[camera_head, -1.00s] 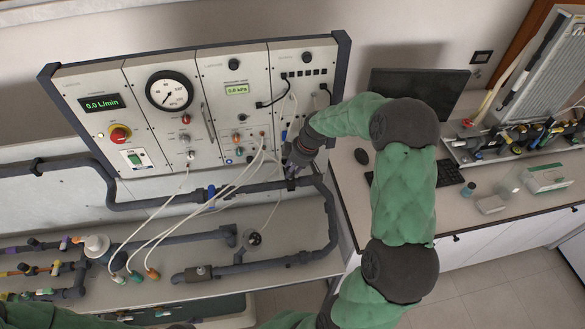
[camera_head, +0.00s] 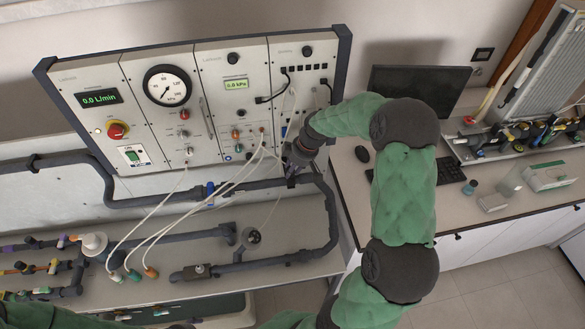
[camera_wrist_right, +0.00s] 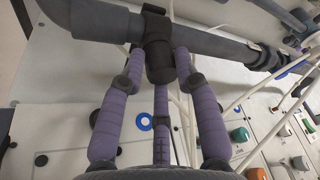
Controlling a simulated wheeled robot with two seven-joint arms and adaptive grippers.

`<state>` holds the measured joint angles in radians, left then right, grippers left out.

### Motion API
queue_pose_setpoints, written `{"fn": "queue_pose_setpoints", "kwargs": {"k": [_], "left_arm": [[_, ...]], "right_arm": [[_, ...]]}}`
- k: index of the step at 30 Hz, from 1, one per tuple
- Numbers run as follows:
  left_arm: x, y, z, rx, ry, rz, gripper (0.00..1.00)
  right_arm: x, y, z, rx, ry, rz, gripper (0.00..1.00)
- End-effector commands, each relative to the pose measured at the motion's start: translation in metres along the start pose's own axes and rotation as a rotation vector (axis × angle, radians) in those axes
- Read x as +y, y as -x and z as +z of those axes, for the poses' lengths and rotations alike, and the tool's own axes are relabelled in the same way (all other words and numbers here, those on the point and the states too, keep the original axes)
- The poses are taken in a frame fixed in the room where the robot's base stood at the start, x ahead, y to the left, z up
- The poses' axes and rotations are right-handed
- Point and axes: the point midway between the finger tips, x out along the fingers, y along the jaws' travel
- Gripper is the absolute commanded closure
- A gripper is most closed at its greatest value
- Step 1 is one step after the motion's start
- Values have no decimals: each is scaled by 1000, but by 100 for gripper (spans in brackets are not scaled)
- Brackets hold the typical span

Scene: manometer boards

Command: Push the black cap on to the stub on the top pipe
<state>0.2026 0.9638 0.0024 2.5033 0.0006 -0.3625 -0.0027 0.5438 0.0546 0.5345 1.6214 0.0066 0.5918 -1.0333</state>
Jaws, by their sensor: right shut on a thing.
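The black cap (camera_wrist_right: 160,68) is between the purple fingers of my right gripper (camera_wrist_right: 158,60) in the right wrist view. The gripper is shut on it. The cap lines up with the dark fitting (camera_wrist_right: 155,27) on the grey top pipe (camera_wrist_right: 100,20). The stub itself is hidden, and I cannot tell how far the cap sits on it. In the head view my right gripper (camera_head: 295,164) is at the top pipe (camera_head: 258,187), below the right part of the panel, and hides the cap. My left gripper is not in view.
The instrument panel (camera_head: 215,130) stands behind the pipe. White hoses (camera_head: 225,190) hang from it close to my right gripper. Lower pipes (camera_head: 275,261) run across the bench. A monitor (camera_head: 420,90) and keyboard (camera_head: 450,171) stand on the right-hand desk.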

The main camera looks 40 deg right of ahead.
Motion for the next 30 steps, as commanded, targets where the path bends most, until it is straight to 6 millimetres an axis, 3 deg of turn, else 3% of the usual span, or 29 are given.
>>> {"fn": "queue_pose_setpoints", "kwargs": {"k": [11, 12, 14, 15, 25, 30], "left_arm": [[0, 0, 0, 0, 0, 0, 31], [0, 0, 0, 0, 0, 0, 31], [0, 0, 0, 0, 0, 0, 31], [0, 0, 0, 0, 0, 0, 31], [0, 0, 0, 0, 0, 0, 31], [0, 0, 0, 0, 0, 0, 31]], "right_arm": [[0, 0, 0, 0, 0, 0, 82], [0, 0, 0, 0, 0, 0, 60], [0, 0, 0, 0, 0, 0, 43], [0, 0, 0, 0, 0, 0, 41], [0, 1, 0, 0, 0, 1, 41], [1, 18, 0, 2, 0, 3, 41]]}}
